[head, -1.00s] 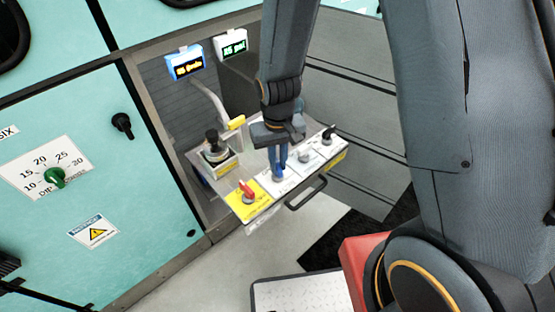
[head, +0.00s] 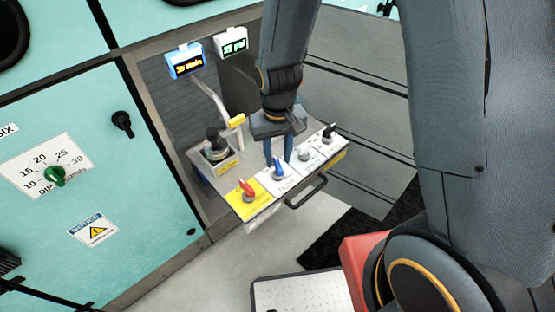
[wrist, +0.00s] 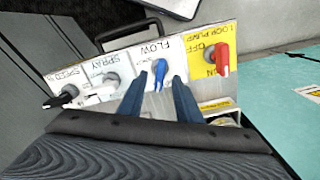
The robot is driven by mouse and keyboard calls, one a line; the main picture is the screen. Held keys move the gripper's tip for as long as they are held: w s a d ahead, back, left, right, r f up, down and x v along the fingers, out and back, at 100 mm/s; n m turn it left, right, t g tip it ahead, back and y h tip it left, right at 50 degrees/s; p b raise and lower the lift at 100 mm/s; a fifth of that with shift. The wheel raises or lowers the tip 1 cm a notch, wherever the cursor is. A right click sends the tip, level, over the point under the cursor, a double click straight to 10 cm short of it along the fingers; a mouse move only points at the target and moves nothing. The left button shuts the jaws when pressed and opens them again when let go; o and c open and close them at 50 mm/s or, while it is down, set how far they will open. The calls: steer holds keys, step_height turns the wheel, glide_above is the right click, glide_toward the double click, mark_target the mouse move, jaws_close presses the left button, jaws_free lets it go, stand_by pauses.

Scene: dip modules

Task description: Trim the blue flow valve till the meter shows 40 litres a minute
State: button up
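The blue flow valve (head: 279,169) is a small lever knob on the white FLOW plate of the control panel. In the wrist view the blue knob (wrist: 160,69) stands near the tips of my two blue fingers, with a gap visible on each side. My gripper (head: 278,152) is open and empty, just behind and above the knob; the wrist view also shows my gripper (wrist: 160,80) with its fingers apart. The blue-framed meter (head: 185,60) shows orange text that looks like litres a minute, but its digits are too blurred to read surely.
A white display (head: 231,42) with green text hangs beside the meter. A black handle (head: 307,193) juts out in front.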

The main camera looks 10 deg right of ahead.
mark_target(278, 164)
steer(key=shift+r, duration=2.8)
steer(key=s+d+r+m, duration=0.1)
steer(key=s+d+r, duration=0.2)
steer(key=d, duration=0.3)
steer(key=s+d+r+m, duration=0.1)
steer(key=s+d+r, duration=0.2)
steer(key=s+d, duration=0.2)
steer(key=shift+d+r+t, duration=0.3)
steer(key=shift+d+r, duration=0.1)
steer(key=shift+d, duration=0.35)
stand_by(1.1)
